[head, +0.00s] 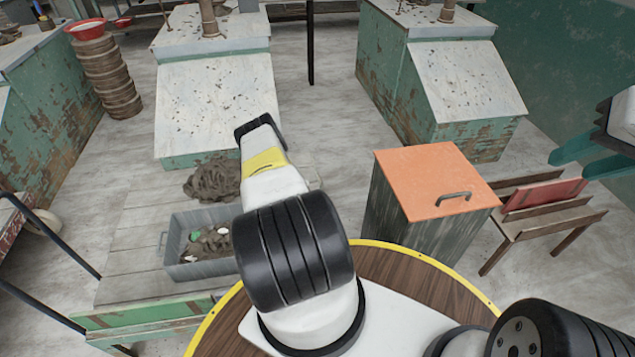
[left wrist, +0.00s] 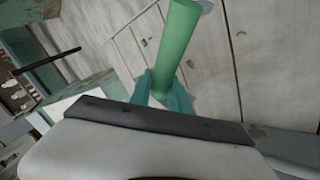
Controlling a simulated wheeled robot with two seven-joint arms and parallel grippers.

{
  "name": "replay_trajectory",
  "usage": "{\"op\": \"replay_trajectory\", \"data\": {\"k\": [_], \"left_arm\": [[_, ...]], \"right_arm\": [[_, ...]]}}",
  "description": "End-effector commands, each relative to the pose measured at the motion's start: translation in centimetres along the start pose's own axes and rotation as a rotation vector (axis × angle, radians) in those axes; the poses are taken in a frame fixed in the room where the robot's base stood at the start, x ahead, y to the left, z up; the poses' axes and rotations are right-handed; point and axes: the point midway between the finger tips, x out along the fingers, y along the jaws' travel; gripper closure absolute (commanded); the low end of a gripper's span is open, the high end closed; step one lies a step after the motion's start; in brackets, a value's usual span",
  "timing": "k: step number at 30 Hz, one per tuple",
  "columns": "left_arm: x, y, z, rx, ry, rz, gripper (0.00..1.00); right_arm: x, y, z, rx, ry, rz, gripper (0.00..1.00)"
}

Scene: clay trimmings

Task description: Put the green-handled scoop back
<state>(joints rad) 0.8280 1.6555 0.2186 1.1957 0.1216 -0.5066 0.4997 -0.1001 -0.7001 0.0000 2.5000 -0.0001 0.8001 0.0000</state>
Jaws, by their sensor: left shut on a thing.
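The green-handled scoop shows in the left wrist view as a smooth green handle (left wrist: 180,45) running up to the top edge. Its far end is mostly out of frame. My left gripper (left wrist: 163,92) has teal fingers shut around the lower part of the handle, behind the pale housing in front. In the head view, an arm of mine fills the middle, and neither the left gripper's fingers nor the scoop can be made out. My right gripper (head: 568,165) is at the right edge of the head view, its two teal fingers apart with nothing between them.
A grey tub (head: 205,268) holds clay and small green and white bits. A clay heap (head: 212,182) lies behind it. An orange-lidded bin (head: 425,170) stands right of centre, beside a wooden bench (head: 545,222). Sloped green cabinets (head: 215,110) stand farther back. Pale floor lies between.

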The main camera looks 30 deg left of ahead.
Motion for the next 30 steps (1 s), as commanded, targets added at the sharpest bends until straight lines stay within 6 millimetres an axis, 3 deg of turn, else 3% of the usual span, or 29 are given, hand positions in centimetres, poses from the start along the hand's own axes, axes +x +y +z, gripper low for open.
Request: {"op": "replay_trajectory", "data": {"k": [6, 18, 30], "left_arm": [[2.9, -2.2, 1.4, 0.003, -0.001, 0.0, 1.0], [5.9, -4.3, 2.6, 0.006, -0.002, 0.0, 1.0], [6.3, -4.6, 2.8, 0.007, -0.003, 0.0, 1.0]], "right_arm": [[0.0, 0.0, 0.0, 0.0, 0.0, 0.0, 0.64], [0.0, 0.0, 0.0, 0.0, 0.0, 0.0, 0.64], [0.0, 0.0, 0.0, 0.0, 0.0, 0.0, 0.64]]}}
